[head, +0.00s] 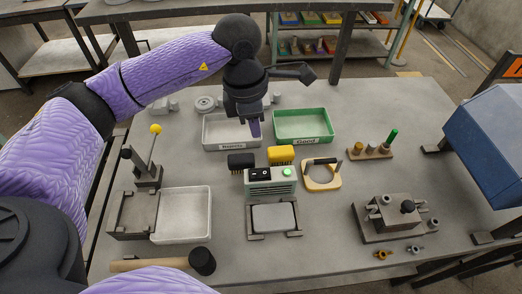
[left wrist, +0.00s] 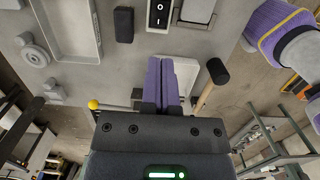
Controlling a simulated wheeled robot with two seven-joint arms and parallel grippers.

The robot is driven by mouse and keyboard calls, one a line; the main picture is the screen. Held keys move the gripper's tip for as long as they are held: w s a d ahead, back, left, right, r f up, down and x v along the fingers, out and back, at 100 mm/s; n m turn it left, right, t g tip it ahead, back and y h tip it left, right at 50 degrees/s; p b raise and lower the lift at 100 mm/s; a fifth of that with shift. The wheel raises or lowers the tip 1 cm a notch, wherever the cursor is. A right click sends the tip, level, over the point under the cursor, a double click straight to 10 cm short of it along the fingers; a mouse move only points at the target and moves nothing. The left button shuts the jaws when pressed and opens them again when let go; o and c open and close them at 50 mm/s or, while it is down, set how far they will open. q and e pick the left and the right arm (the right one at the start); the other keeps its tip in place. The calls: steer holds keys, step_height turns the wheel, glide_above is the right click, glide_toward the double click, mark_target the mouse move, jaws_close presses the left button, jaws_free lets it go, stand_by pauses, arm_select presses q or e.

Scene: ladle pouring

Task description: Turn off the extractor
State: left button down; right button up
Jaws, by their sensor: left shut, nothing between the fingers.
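The extractor (head: 285,185) is a small pale green box with a vented front near the middle of the table. A black rocker switch (head: 260,174) and a bright green button or lamp (head: 288,171) are on its top. The switch also shows at the top edge of the left wrist view (left wrist: 159,13), with its O and I marks. My left gripper (head: 254,130) is above the table behind the extractor, pointing down, with its purple fingers (left wrist: 165,68) together and empty. It is apart from the switch. My right gripper is not in view.
A white tray (head: 206,141) and a green tray (head: 328,135) stand behind the extractor. Black (head: 240,161) and yellow (head: 281,154) brushes sit just behind it. A lever fixture (head: 147,174) stands left, a mallet (head: 202,261) front left, and a blue bin (head: 490,140) right.

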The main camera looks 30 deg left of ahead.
mark_target(263, 173)
arm_select(q)
steer(key=f, duration=0.4)
steer(key=d+f+b, duration=0.1)
steer(key=f, duration=0.8)
steer(key=shift+w+d+f+b, duration=0.15)
steer(key=shift+w+b, duration=0.2)
steer(key=shift+w, duration=0.05)
steer(key=shift+f+b, duration=0.25)
steer(key=shift+b, duration=0.05)
steer(key=shift+d, duration=0.1)
steer(key=shift+s, duration=0.1)
